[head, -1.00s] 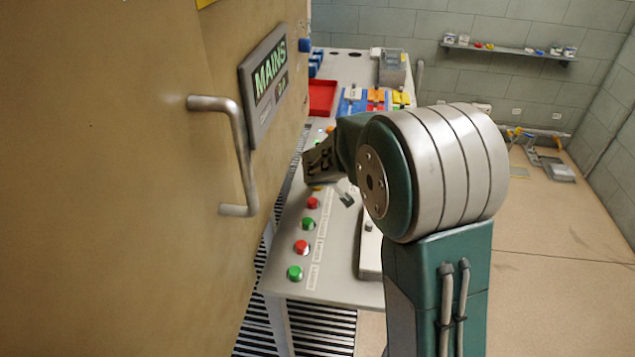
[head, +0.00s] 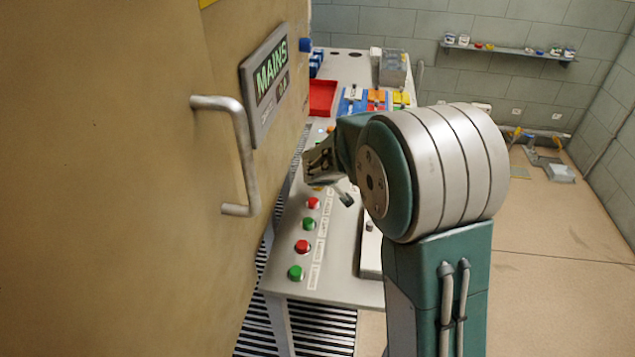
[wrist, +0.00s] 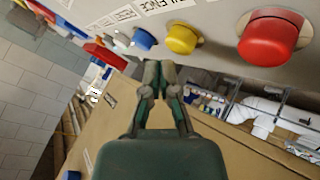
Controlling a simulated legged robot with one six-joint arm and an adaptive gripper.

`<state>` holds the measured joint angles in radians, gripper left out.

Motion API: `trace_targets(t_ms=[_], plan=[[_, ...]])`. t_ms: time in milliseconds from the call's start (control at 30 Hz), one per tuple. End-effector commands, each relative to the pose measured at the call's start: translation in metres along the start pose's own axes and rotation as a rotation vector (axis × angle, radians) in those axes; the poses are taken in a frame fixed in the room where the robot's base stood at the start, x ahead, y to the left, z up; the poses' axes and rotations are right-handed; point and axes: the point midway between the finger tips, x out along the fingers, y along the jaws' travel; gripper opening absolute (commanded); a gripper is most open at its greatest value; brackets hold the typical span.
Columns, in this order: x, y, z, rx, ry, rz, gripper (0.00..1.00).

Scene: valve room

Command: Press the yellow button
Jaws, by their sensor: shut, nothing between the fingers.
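The yellow button (wrist: 181,39) is a round knob on the grey panel in the wrist view, between a blue button (wrist: 144,39) and a larger red button (wrist: 268,40). My gripper (wrist: 160,66) is shut and empty. Its fingertips appear just below and slightly left of the yellow button in that picture, with a small visible gap. In the head view my gripper (head: 345,196) is over the button table, and its wrist hides part of the button row. I cannot tell there how far it is from the yellow button.
A tan door with a metal handle (head: 240,150) and a MAINS sign (head: 268,80) stands close on the left. The floor at right is mostly open.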

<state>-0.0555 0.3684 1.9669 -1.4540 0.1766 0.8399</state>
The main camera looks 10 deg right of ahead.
Motion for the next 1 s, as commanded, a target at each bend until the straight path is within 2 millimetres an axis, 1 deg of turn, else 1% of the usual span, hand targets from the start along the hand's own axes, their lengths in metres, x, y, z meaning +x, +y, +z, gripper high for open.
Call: trace_targets(t_ms=[300, 1000], plan=[[0.0043, -0.0035, 0.0047, 0.000, -0.001, 0.000, 0.00], [0.0071, -0.0055, 0.0068, 0.000, -0.001, 0.000, 0.00]])
